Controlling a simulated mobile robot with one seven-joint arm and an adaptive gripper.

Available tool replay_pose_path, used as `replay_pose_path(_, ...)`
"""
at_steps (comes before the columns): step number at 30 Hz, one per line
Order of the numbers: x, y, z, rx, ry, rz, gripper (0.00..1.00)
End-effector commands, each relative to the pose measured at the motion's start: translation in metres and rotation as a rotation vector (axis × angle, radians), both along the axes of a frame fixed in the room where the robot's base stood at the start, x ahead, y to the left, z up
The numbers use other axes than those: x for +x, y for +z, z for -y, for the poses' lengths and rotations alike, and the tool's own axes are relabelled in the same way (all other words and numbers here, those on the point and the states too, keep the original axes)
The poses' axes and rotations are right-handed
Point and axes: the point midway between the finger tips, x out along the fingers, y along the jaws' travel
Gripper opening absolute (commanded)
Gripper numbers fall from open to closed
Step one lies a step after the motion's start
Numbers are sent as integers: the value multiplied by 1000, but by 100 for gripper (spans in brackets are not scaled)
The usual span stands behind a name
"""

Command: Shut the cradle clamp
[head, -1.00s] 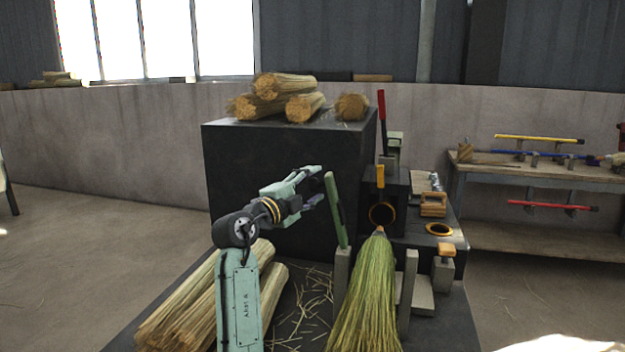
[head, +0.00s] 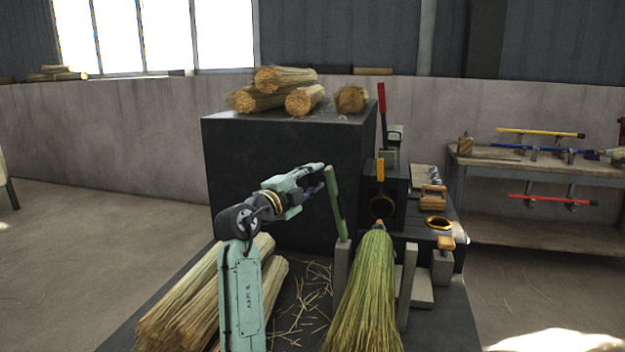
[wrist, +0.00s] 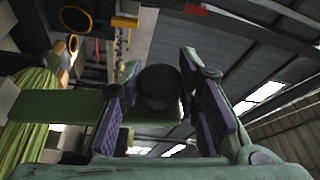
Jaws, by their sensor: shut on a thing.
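The cradle clamp is a green bar (head: 337,212) standing raised, leaning a little left, on a grey post left of the broom. A green and yellow broom head (head: 366,285) lies in the cradle between grey posts. My gripper (head: 324,186) is at the upper end of the bar, left of it. The exact contact is partly hidden.
A dark block (head: 275,180) with straw bundles on top stands behind my arm. More straw bundles (head: 195,300) lie at the front left. A black ring (head: 382,207) is behind the broom. A shelf bench (head: 530,165) with coloured handles stands at the right.

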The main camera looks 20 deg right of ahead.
Motion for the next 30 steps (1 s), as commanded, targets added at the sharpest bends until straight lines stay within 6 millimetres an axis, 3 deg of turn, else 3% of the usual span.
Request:
replay_pose_path(4,0,0,0,0,0,0,0)
replay_pose_path(20,-2,1,3,22,0,15,0)
replay_pose_path(30,-19,13,27,183,1,126,0)
